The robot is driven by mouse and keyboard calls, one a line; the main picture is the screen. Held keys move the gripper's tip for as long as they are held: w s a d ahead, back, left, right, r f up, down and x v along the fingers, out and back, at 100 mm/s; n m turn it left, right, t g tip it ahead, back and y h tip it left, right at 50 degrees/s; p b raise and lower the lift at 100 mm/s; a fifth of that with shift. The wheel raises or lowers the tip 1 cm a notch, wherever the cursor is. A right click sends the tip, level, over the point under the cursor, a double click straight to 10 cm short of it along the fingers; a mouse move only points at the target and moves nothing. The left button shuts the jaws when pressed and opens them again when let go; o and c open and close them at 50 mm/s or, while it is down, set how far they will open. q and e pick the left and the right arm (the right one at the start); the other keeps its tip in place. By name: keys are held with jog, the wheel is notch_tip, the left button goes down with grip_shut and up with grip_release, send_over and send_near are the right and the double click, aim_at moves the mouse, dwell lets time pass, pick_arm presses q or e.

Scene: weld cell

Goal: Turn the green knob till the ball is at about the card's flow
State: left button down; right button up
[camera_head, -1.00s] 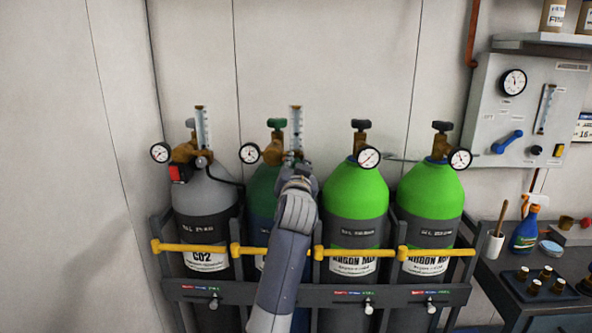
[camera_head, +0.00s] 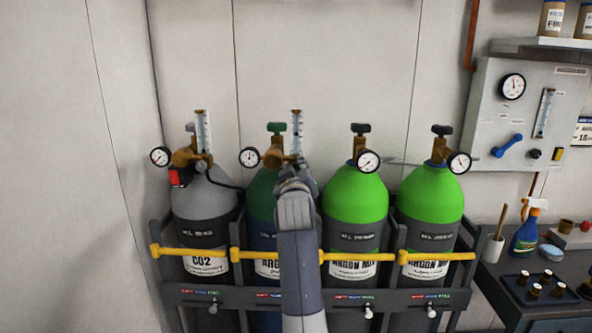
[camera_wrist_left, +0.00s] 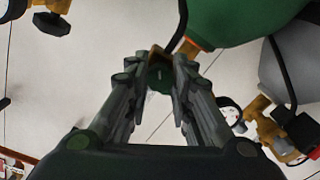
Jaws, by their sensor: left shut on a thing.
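The dark green cylinder (camera_head: 262,190) stands second from the left, with a brass regulator and an upright clear flow tube (camera_head: 297,128). The ball inside the tube is too small to make out. My left gripper (camera_head: 297,172) is in front of this regulator, just below the tube, and hides its lower part. In the left wrist view, my left gripper (camera_wrist_left: 160,88) is shut on the small green knob (camera_wrist_left: 158,76), which shows between its fingertips. My right gripper is out of view. A card (camera_head: 585,131) is cut off at the right edge; its flow value is not readable.
A grey CO2 cylinder (camera_head: 205,205) stands left and two bright green argon mix cylinders (camera_head: 355,195) right. A rack with yellow bars (camera_head: 350,256) runs before them. A wall panel (camera_head: 497,115) and a cluttered bench (camera_head: 508,300) are at right.

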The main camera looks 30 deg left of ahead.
pick_arm(q)
jog(key=shift+f+n, duration=0.15)
jog(key=shift+n, duration=0.55)
jog(key=c, duration=1.7)
grip_release()
jog(key=shift+o, duration=0.2)
